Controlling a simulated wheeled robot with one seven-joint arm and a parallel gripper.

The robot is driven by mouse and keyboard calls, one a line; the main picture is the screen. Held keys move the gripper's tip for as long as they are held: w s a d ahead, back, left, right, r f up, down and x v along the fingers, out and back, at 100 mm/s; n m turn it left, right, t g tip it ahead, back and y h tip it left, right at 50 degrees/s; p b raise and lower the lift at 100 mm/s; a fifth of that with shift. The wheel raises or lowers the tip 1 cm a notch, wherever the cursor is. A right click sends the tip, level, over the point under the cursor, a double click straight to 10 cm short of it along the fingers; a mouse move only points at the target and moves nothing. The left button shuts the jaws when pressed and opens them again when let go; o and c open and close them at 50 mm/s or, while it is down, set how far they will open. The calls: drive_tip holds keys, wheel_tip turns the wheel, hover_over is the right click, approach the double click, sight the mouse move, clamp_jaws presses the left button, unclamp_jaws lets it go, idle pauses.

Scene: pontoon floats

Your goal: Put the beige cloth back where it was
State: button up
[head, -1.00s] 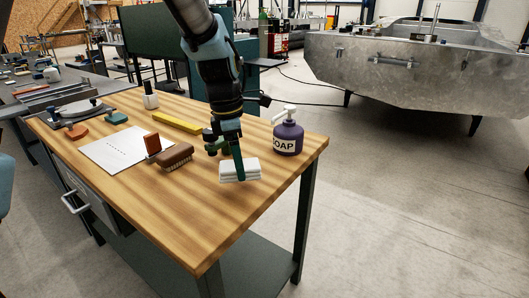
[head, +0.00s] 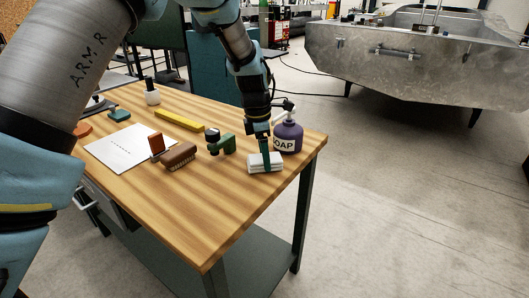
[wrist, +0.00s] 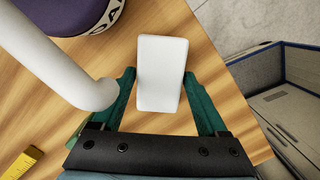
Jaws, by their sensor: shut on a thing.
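The folded cloth (head: 257,161) looks white to off-white, a small layered block near the right edge of the wooden tabletop. My gripper (head: 266,157) points down over it with its green fingers on either side. In the wrist view the cloth (wrist: 161,72) lies between the two fingers of my gripper (wrist: 158,92). My gripper is shut on the cloth. The cloth is at or just above the tabletop; I cannot tell whether it touches.
A purple soap bottle (head: 289,138) with a white pump stands close behind the cloth. A green tool (head: 227,144), a brown brush (head: 178,157), a paper sheet (head: 120,150) and a yellow bar (head: 180,120) lie to the left. The front tabletop (head: 205,215) is clear.

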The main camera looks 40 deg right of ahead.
sight(259, 158)
drive_tip(key=shift+f, duration=0.15)
drive_tip(key=o, duration=1.2)
drive_tip(key=r, duration=0.4)
drive_tip(key=r+b, duration=0.1)
drive_tip(key=r, duration=0.3)
drive_tip(key=a+r+b, duration=0.1)
drive_tip(key=r, duration=0.3)
drive_tip(key=shift+w+a+r, duration=0.1)
drive_tip(key=shift+w+r, duration=0.05)
drive_tip(key=shift+w, duration=0.2)
drive_tip(key=shift+a, duration=0.1)
